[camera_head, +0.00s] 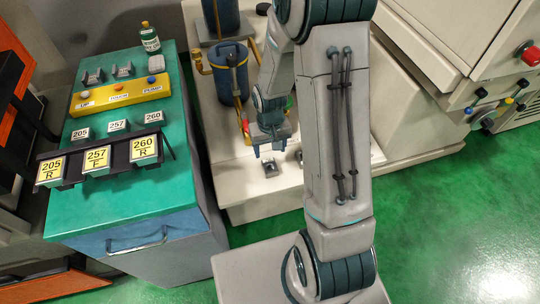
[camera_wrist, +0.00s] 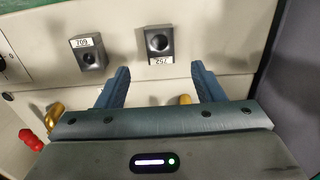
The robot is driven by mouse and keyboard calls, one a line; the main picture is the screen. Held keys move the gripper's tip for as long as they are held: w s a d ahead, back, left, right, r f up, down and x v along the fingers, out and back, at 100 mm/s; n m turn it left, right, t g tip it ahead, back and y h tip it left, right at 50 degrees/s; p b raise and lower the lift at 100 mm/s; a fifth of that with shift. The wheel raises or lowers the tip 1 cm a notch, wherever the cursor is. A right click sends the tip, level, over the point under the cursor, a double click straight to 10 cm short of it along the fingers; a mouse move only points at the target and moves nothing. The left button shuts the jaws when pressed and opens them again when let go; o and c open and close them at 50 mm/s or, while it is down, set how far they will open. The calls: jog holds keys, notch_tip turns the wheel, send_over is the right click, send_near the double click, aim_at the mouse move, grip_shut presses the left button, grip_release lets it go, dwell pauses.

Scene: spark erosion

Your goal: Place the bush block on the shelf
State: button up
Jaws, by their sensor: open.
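In the wrist view, two small grey blocks with dark round holes sit on the pale machine surface. One block (camera_wrist: 88,54) at left has an upside-down tag I cannot read surely; the other block (camera_wrist: 156,44) has an upside-down 257 tag. In the head view a holed block (camera_head: 269,167) sits just below my gripper (camera_head: 270,148). I cannot tell which is the bush block. My gripper is open and empty, its fingers (camera_wrist: 160,74) pointing toward the blocks, apart from them. A dark rack (camera_head: 120,168) with yellow cards 205, 257 and 260 may be the shelf.
A blue cylinder (camera_head: 230,70) stands left of my arm. In the wrist view, a red knob (camera_wrist: 31,140) and brass fitting (camera_wrist: 53,115) lie left of my gripper.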

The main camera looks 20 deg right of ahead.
jog(key=s+r+t, duration=0.1)
jog(key=s+r, duration=0.6)
jog(key=r, duration=0.4)
jog(key=s+r+t, duration=0.2)
jog(key=s+r, duration=0.5)
jog(key=r, duration=0.5)
jog(key=shift+s+r, duration=0.2)
jog(key=shift+s, duration=0.05)
